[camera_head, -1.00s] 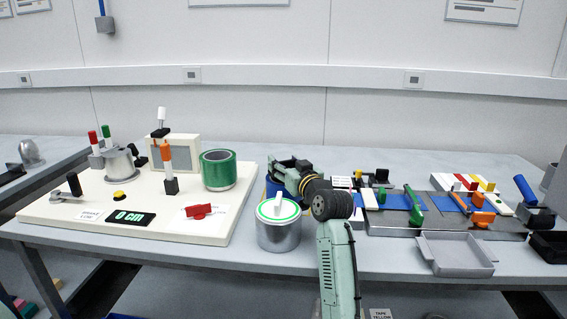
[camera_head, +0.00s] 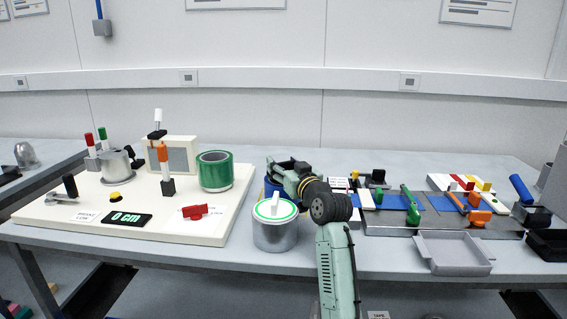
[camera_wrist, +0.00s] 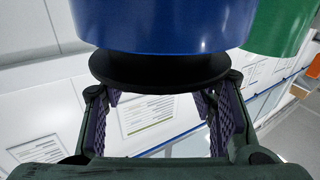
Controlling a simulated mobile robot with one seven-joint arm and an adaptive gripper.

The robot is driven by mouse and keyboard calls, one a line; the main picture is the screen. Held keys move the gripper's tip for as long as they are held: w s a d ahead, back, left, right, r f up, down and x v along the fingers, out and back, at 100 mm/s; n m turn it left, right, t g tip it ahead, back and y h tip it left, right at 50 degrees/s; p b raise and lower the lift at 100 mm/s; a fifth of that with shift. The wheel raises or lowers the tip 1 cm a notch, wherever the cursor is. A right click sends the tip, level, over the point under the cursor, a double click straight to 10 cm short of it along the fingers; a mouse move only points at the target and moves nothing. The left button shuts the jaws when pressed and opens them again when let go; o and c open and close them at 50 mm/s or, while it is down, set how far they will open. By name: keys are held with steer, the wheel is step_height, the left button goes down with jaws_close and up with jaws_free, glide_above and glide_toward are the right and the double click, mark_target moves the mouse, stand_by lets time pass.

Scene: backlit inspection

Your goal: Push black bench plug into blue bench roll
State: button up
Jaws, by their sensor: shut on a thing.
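The black bench plug (camera_wrist: 160,74) is a flat dark disc between my fingers in the wrist view. My gripper (camera_wrist: 160,108) is shut on it, one finger at each side. The blue bench roll (camera_wrist: 165,25) fills the top of that view, right against the plug's face; I cannot tell whether the plug is inside it or only touching. In the head view my gripper (camera_head: 283,170) is behind the silver can, and only a blue sliver of the roll (camera_head: 270,188) shows beside it. The plug is hidden there.
A green roll (camera_head: 215,171) stands on the white board (camera_head: 125,235) left of my gripper. A silver can (camera_head: 275,229) with a white handle stands close in front. Tools on a grey mat, a grey tray (camera_head: 452,256) and a black tray are to the right.

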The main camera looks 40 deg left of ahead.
steer(key=shift+w+a+f, duration=0.1)
steer(key=shift+w+f, duration=0.05)
steer(key=shift+f, duration=0.55)
steer(key=shift+w+a+f, duration=0.1)
steer(key=shift+f, duration=0.55)
steer(key=shift+r+p, duration=0.45)
steer(key=shift+r, duration=0.05)
steer(key=o, duration=1.1)
steer(key=shift+r, duration=0.3)
steer(key=shift+d, duration=0.15)
steer(key=shift+s+d+f, duration=0.15)
steer(key=shift+d+f, duration=0.1)
steer(key=v, duration=0.4)
steer(key=r+v, duration=0.1)
steer(key=v, duration=0.1)
steer(key=shift+d, duration=0.1)
steer(key=shift+s+d+r+g, duration=0.15)
steer(key=shift+s+d+g, duration=0.15)
steer(key=shift+s+d, duration=0.2)
